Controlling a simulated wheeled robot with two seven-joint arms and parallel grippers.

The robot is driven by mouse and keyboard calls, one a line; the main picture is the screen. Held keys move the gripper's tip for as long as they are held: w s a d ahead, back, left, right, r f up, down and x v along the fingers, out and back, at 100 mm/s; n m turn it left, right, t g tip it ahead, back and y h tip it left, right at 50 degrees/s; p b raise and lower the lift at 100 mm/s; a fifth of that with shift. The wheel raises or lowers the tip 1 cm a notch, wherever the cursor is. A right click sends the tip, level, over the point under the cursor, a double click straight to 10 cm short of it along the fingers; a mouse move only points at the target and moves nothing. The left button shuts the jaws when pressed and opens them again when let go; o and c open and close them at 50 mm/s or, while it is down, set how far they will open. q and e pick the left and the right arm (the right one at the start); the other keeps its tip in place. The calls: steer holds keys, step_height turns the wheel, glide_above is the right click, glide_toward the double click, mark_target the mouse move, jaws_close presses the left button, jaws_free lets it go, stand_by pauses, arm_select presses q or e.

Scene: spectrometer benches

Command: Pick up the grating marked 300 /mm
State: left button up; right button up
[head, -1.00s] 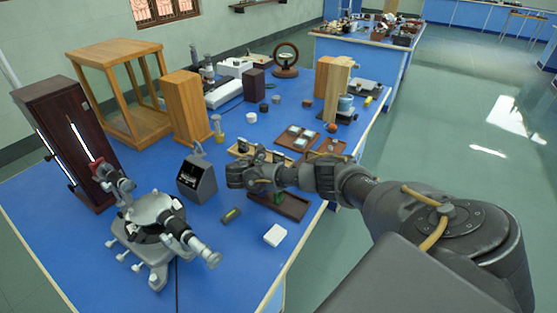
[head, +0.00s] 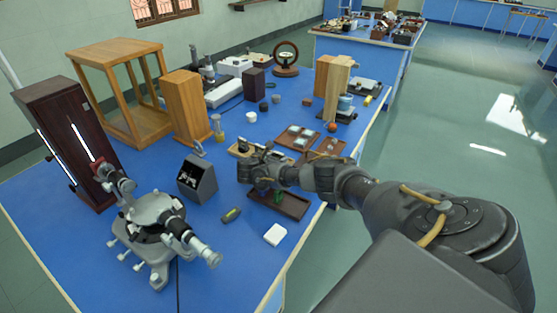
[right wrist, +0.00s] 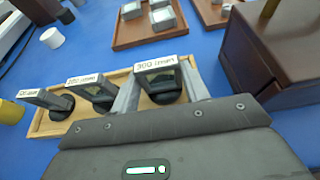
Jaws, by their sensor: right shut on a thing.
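The grating marked 300 /mm (right wrist: 158,78) is a dark framed plate with a white label on a round black base. It is at the right end of a light wooden tray (right wrist: 38,128) in the right wrist view. My right gripper (right wrist: 160,88) is shut on this grating, one finger on each side. I cannot tell whether its base touches the tray. Two similar gratings with lower markings (right wrist: 92,92) stand to its left. In the head view my right gripper (head: 262,172) is beside the tray (head: 240,151) and hides the held grating. My left gripper is not in view.
A brown tray with pale blocks (right wrist: 132,33) lies behind the wooden tray. A dark brown box (right wrist: 262,60) is close on the right. A dark slanted box (head: 197,180), a spectrometer (head: 155,215) and a white block (head: 275,234) stand around on the blue bench.

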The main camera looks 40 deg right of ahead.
steer(key=shift+r, duration=0.1)
steer(key=shift+r, duration=0.5)
steer(key=w+a+r+b, duration=0.2)
steer(key=a+r+b, duration=0.1)
steer(key=a+r, duration=0.9)
steer(key=shift+w+a+b, duration=0.25)
steer(key=shift+a+b, duration=0.15)
steer(key=shift+a, duration=0.5)
